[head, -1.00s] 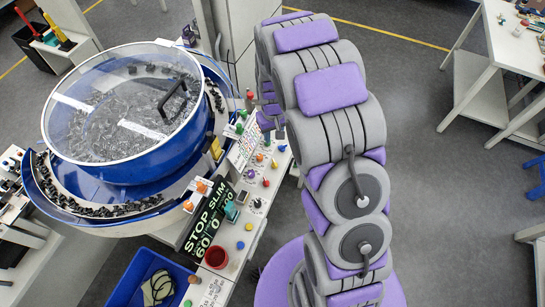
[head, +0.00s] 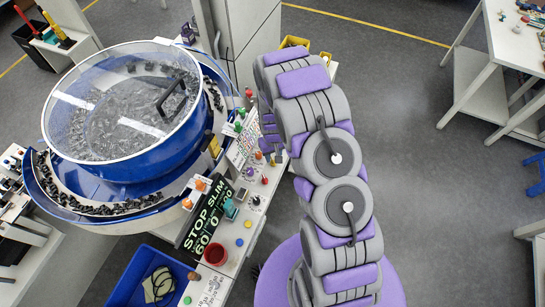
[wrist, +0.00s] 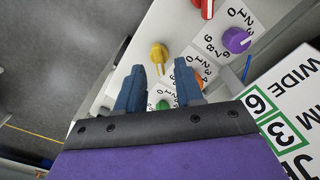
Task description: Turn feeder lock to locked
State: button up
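The control panel (head: 238,232) beside the bowl feeder carries several coloured knobs and buttons; I cannot tell which one is the feeder lock. In the wrist view, my gripper (wrist: 160,66) is open, its two blue fingers apart with nothing held. A yellow knob (wrist: 158,52) with a thin double stem lies just beyond and between the fingertips; contact is not visible. An orange knob (wrist: 200,82) is partly hidden by the right finger. A green knob (wrist: 163,105) shows low between the fingers. In the head view my arm hides most of the gripper, over the panel's far end.
In the wrist view, a purple knob (wrist: 236,40) on a numbered dial and a red knob (wrist: 207,8) stand near the fingers. A lettered sign (wrist: 290,110) is at right. The blue bowl feeder (head: 125,170) stands left of the panel; open floor (head: 430,200) lies right.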

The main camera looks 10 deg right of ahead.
aim_at(273, 162)
jog(key=shift+d+f, duration=0.2)
jog(key=shift+f, duration=1.1)
jog(key=shift+a, duration=0.15)
jog(key=shift+a, duration=0.1)
jog(key=shift+c, duration=0.4)
grip_shut()
